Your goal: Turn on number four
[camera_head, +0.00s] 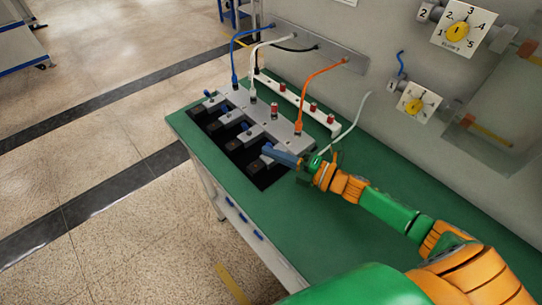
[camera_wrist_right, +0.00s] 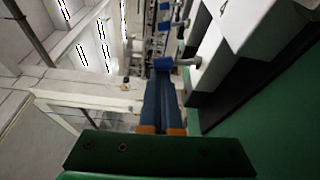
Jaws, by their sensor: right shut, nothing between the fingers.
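A grey switch unit (camera_head: 236,104) with several levers on a black base stands on the green table. The nearest lever, with a blue handle (camera_wrist_right: 163,64), is at the end of the row. In the right wrist view the figure 4 (camera_wrist_right: 222,8) shows on the white block beside that lever. My right gripper (camera_head: 268,151) is shut with nothing between its blue fingers. Its tips, also in the right wrist view (camera_wrist_right: 162,80), are at or just short of the nearest lever's handle. I cannot tell whether they touch. My left gripper is not in view.
Blue, white, black and orange cables (camera_head: 299,100) run from the units to a wall plate (camera_head: 335,55). A white strip with red knobs (camera_head: 290,98) stands behind the switch unit. Numbered dials (camera_head: 459,31) are on the wall.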

